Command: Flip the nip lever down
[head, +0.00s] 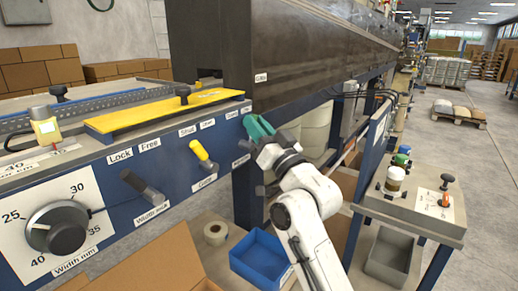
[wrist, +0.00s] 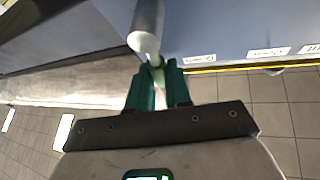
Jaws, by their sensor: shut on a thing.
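My gripper (head: 259,128) has green fingers and is at the right end of the blue machine front in the head view.
Left along the panel are a yellow-tipped lever (head: 203,155), a dark width lock handle (head: 142,187) and a round width dial (head: 57,227). A blue bin (head: 259,260) and cardboard boxes lie below. A side stand (head: 420,205) with jars is at right.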

